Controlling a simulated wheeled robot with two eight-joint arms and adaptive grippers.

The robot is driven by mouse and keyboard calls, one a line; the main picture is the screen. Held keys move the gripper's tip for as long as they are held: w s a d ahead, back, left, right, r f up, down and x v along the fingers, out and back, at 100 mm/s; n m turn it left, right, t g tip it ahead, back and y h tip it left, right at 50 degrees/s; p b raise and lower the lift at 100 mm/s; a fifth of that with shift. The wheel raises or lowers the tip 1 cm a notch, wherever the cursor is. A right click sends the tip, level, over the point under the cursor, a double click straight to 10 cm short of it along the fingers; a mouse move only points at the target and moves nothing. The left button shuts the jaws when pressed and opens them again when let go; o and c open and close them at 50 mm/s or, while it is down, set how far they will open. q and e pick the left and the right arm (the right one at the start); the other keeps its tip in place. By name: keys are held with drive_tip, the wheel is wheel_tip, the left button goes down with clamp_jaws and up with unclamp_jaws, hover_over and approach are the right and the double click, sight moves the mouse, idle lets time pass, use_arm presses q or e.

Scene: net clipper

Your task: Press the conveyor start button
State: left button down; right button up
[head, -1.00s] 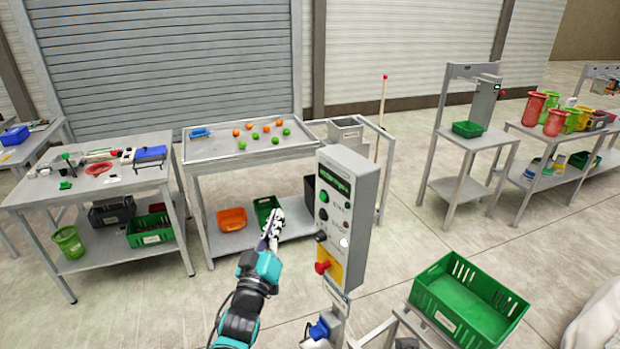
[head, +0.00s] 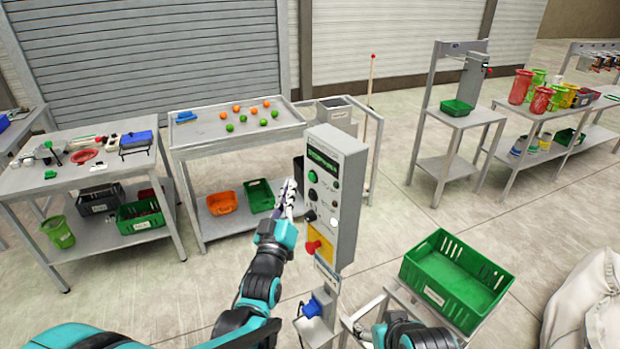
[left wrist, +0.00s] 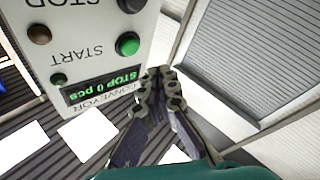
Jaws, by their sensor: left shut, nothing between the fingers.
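The conveyor control box (head: 345,205) is a grey upright case on a post in the head view, with a green display, knobs and a red knob on yellow. In the left wrist view its panel is upside down, and the display (left wrist: 88,92) reads STOP 0 pcs. The green start button (left wrist: 128,44) sits beside the START label, with a dark stop button (left wrist: 131,4) by the STOP label. My left gripper (head: 289,190) is shut and empty, just left of the panel; in the wrist view its fingertips are near the green button, with contact not clear. My right gripper is out of view.
A green crate (head: 455,280) stands on a low stand at right. Behind the box is a table with a tray (head: 205,143) of orange and green balls. A cluttered workbench (head: 60,180) is at left. Open floor lies between.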

sight(308, 167)
use_arm(q)
drive_tip(key=shift+w+d, duration=0.35)
drive_tip(key=shift+d, duration=0.25)
drive_tip(key=shift+w+d, duration=0.3)
drive_tip(key=shift+d, duration=0.3)
drive_tip(key=shift+d, duration=0.1)
idle(0.5)
drive_tip(key=shift+w+d+b, duration=0.25)
drive_tip(key=shift+b, duration=0.05)
drive_tip(key=shift+w+d, duration=0.2)
drive_tip(key=shift+d, duration=0.2)
idle(0.8)
drive_tip(key=shift+a, duration=0.1)
drive_tip(key=shift+s+a, duration=0.45)
drive_tip(key=shift+a, duration=0.2)
drive_tip(key=s+a, duration=0.1)
drive_tip(key=a, duration=0.2)
drive_tip(key=s+a, duration=0.1)
drive_tip(key=shift+s+a, duration=0.15)
drive_tip(key=shift+s, duration=0.15)
